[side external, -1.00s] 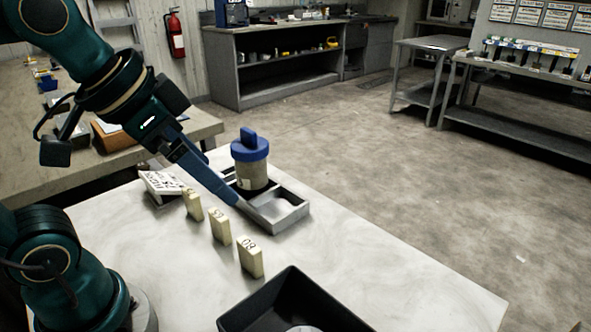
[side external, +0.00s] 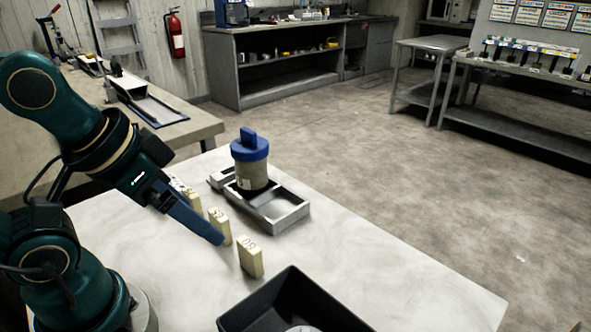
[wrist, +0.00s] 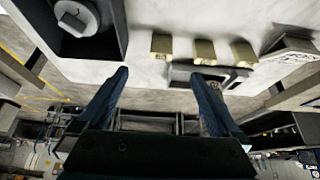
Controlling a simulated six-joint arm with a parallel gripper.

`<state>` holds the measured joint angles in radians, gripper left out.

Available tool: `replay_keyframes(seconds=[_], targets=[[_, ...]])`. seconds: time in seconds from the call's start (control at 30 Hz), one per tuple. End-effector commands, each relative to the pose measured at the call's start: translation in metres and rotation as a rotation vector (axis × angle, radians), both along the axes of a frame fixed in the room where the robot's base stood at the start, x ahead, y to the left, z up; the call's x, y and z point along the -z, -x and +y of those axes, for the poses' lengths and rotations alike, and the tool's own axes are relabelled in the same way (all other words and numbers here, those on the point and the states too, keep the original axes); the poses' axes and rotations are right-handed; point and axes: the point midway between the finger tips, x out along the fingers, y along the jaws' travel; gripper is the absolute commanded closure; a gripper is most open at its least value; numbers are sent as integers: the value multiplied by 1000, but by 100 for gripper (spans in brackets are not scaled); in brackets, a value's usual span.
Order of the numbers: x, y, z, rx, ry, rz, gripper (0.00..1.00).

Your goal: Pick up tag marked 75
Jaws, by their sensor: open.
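Three small cream tags stand upright in a row on the pale table. The front tag (side external: 250,258) has dark digits that look like 60. The middle tag (side external: 224,222) is partly behind my gripper, and the far tag (side external: 189,190) is partly behind my arm; I cannot read either number surely. In the wrist view the tags (wrist: 160,46) (wrist: 205,52) (wrist: 243,54) line up near the top, their digits not legible. My gripper (side external: 221,240) has its tips beside the middle tag in the side view. In the wrist view my gripper (wrist: 159,72) is open and empty.
A grey tray (side external: 283,222) and a blue-capped cylinder (side external: 251,170) stand behind the tags. A black bin (side external: 262,305) is at the table's front. A white folded card (wrist: 291,52) shows in the wrist view. The right of the table is clear.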

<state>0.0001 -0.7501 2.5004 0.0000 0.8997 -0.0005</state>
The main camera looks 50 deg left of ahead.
Motion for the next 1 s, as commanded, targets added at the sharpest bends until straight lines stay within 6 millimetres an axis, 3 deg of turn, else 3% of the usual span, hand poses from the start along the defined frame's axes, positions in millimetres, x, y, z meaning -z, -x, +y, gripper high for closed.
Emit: replay_keyframes(seconds=[0.4, 0.47, 0.5, 0.87, 1.0], targets=[[0, 0, 0, 0, 0, 0, 0], [0, 0, 0, 0, 0, 0, 23], [0, 0, 0, 0, 0, 0, 30], [1, 2, 0, 24, -14, 10, 30], [-6, 4, 14, 126, -138, 46, 30]])
